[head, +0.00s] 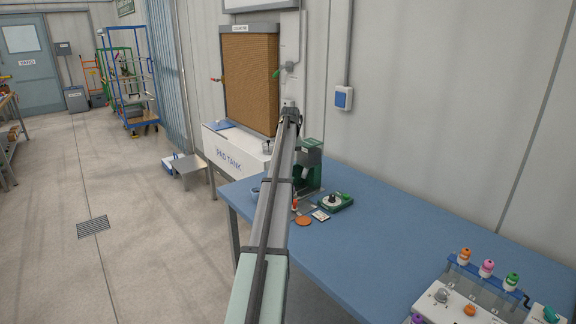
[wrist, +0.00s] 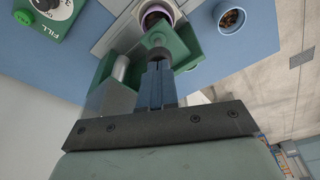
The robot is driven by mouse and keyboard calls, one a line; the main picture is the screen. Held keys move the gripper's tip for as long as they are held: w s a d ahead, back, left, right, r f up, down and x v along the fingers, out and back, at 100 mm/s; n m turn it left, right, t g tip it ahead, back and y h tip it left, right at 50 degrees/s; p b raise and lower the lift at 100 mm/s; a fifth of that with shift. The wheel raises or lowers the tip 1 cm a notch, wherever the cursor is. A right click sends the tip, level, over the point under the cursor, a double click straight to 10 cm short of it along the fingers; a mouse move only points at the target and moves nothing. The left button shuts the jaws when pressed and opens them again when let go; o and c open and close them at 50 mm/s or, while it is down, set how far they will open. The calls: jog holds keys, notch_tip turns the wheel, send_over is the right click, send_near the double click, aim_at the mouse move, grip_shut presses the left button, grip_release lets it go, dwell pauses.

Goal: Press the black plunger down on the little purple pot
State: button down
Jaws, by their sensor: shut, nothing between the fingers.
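The little purple pot (wrist: 172,13) shows at the top of the wrist view, with its pale lilac rim and dark inside partly cut off by the frame edge. A dark round knob, seemingly the black plunger (wrist: 159,53), lies just beyond my fingertips, in front of a green bracket. My gripper (wrist: 158,66) is shut and empty, its blue fingers together and pointing at the knob. I cannot tell whether they touch it. In the head view my arm hides the pot and plunger; the green press (head: 309,168) stands partly behind it.
A blue pot (wrist: 231,17) with dark filling stands right of the purple one in the wrist view. A green FILL box (wrist: 62,10) with a dial sits left. The blue table (head: 400,225) has free room in the middle; a rack of coloured bottles (head: 487,285) stands front right.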

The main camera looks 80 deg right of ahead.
notch_tip(320, 180, up, 8)
jog(key=shift+r, duration=0.15)
dwell(1.3)
dwell(0.4)
